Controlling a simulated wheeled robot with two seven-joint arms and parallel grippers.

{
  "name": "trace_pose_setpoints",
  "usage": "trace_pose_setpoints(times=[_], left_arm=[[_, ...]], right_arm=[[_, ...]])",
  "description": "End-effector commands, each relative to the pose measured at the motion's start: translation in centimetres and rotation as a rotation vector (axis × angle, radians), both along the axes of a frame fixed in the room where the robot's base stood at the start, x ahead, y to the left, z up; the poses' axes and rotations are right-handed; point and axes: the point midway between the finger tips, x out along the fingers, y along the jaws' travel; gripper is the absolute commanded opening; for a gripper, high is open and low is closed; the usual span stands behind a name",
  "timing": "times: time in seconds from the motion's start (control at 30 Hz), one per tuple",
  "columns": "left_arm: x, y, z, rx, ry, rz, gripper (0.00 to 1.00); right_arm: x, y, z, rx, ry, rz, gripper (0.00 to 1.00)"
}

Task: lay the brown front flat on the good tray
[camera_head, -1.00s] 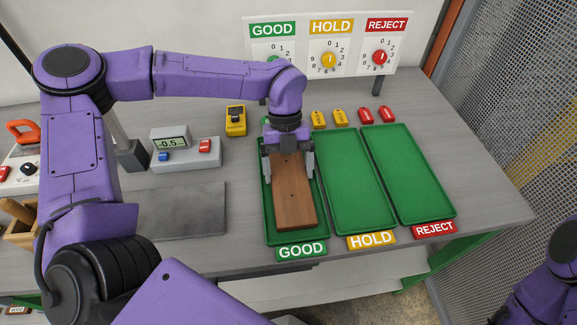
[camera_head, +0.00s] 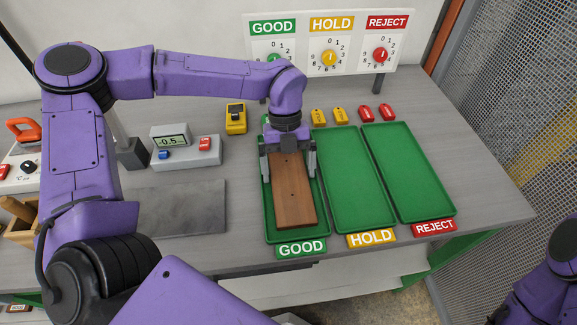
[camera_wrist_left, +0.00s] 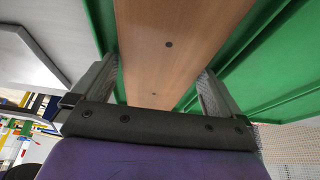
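The brown front (camera_head: 294,195) is a flat wooden board with small dark holes. It lies lengthwise in the green good tray (camera_head: 267,232), inside the rim, and looks flat. Its far end is hidden under my left gripper (camera_head: 288,168). That gripper points down over the far half of the board, open, with one finger on each side. In the left wrist view the board (camera_wrist_left: 180,50) runs between the two fingers (camera_wrist_left: 157,95), with narrow gaps beside it. My right arm shows only at the lower right corner; its gripper is out of view.
The empty hold tray (camera_head: 353,185) and reject tray (camera_head: 408,175) stand to the right. Yellow tags (camera_head: 329,117) and red tags (camera_head: 375,113) lie behind them. A scale display (camera_head: 170,142), a yellow device (camera_head: 236,119) and a grey plate (camera_head: 182,208) are to the left.

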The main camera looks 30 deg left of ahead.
Motion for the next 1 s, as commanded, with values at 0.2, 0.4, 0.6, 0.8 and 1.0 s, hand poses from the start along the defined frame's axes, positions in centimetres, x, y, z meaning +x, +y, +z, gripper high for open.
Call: trace_pose_setpoints(times=[0.2, 0.4, 0.6, 0.8, 1.0], left_arm=[[1.3, 0.8, 3.2, 0.001, -0.007, 0.003, 1.00], [2.6, 1.9, 7.5, 0.000, -0.005, 0.002, 1.00], [3.3, 2.4, 9.6, -0.001, -0.002, 0.001, 1.00], [3.3, 2.4, 9.7, -0.001, -0.001, 0.000, 1.00], [3.3, 2.4, 9.7, -0.001, -0.001, 0.000, 1.00]], right_arm=[[0.0, 0.0, -0.7, 0.000, 0.000, 0.000, 1.00], [0.0, 0.0, -1.2, 0.000, 0.000, 0.000, 1.00], [0.0, 0.0, -1.3, 0.000, 0.000, 0.000, 1.00], [0.0, 0.0, -1.3, 0.000, 0.000, 0.000, 1.00], [0.0, 0.0, -1.3, 0.000, 0.000, 0.000, 1.00]])
